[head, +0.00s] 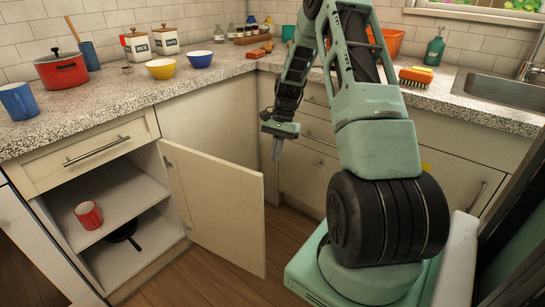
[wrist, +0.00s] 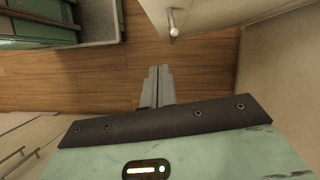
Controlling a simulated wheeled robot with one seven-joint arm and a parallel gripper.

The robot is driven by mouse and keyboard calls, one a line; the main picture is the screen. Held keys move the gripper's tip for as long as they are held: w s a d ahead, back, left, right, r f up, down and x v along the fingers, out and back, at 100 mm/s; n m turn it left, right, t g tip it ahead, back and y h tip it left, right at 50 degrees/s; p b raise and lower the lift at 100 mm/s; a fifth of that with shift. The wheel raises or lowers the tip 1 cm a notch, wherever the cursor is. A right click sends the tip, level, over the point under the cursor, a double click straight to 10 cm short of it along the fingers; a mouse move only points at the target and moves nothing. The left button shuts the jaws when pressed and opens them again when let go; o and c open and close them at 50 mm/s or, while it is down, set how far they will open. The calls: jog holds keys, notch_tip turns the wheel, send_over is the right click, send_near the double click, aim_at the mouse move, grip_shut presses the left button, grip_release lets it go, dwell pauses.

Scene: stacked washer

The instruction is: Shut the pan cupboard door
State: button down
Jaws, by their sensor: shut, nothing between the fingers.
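The pan cupboard door (head: 217,208) stands wide open, swung out to the right of its cupboard (head: 115,205). Inside, a red mug (head: 88,215) sits on the upper shelf and a dark pan (head: 122,231) lies below it. My gripper (head: 277,148) hangs to the right of the door, near its free edge and at about the height of its top, apart from it. In the wrist view my gripper (wrist: 157,84) is shut and empty over the floor. The door (wrist: 205,14) shows at the top there, with its handle (wrist: 173,22).
The counter (head: 130,92) above holds a red pot (head: 61,69), a blue mug (head: 18,101), bowls and jars. A drawer (head: 92,152) above the cupboard is shut. Drawers stand behind my arm at right. Wooden floor (head: 185,280) lies clear in front.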

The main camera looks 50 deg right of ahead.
jog(key=s+a+f, duration=0.1)
jog(key=a+f, duration=0.6)
jog(key=shift+b, duration=0.4)
